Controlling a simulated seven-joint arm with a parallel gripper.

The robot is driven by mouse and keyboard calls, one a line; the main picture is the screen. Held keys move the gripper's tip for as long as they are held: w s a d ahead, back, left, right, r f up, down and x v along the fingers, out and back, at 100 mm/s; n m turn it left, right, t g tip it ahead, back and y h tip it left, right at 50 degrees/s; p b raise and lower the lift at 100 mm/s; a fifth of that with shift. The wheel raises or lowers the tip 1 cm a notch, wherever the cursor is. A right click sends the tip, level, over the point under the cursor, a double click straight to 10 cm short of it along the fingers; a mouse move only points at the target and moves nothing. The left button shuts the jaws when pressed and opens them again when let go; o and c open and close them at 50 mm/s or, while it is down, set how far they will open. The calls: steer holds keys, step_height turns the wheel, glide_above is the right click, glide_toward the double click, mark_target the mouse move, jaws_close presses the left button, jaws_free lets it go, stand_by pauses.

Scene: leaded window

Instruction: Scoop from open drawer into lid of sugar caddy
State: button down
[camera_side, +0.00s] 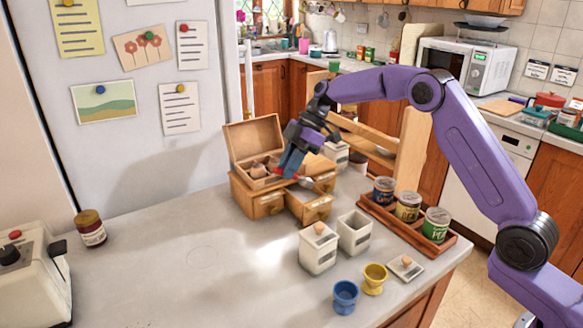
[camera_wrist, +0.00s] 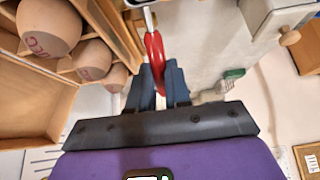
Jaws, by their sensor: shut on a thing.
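A scoop with a red handle (camera_wrist: 155,50) is between my gripper's fingers, and its metal end points away at the top of the wrist view. My gripper (camera_side: 291,165) is shut on the handle, which also shows red in the side view (camera_side: 305,182). It is over the wooden box, near the open drawer (camera_side: 312,207) at the box's front right. The drawer's inside is mostly hidden. An open white caddy (camera_side: 354,234) stands on the counter to the right. A loose white lid with a wooden knob (camera_side: 406,267) lies right of it. Caddy labels are unreadable.
The box (camera_side: 252,142) has its lid raised, with eggs (camera_wrist: 93,60) inside. A lidded white caddy (camera_side: 318,250), a blue egg cup (camera_side: 345,296) and a yellow one (camera_side: 374,278) stand in front. A rack of jars (camera_side: 408,214) is at right. The left counter is mostly clear.

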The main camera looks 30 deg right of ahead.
mark_target(278, 168)
steer(key=shift+a+r+h, duration=0.3)
steer(key=shift+a+h, duration=0.1)
steer(key=shift+a+r+h, duration=0.3)
steer(key=shift+a+h, duration=0.25)
steer(key=shift+h, duration=0.45)
steer(key=shift+a+r+h, duration=0.25)
steer(key=shift+a+h, duration=0.25)
steer(key=shift+h, duration=0.5)
steer(key=shift+s+a+r, duration=0.1)
steer(key=shift+s+r, duration=0.05)
steer(key=shift+s, duration=0.1)
steer(key=s+n, duration=0.5)
steer(key=s, duration=1.6)
steer(key=w+d+r+g+y, duration=0.3)
steer(key=d+g+y, duration=0.2)
steer(key=d+y, duration=0.3)
steer(key=shift+d+g+y, duration=0.3)
steer(key=shift+g+y, duration=0.1)
steer(key=shift+y, duration=1.5)
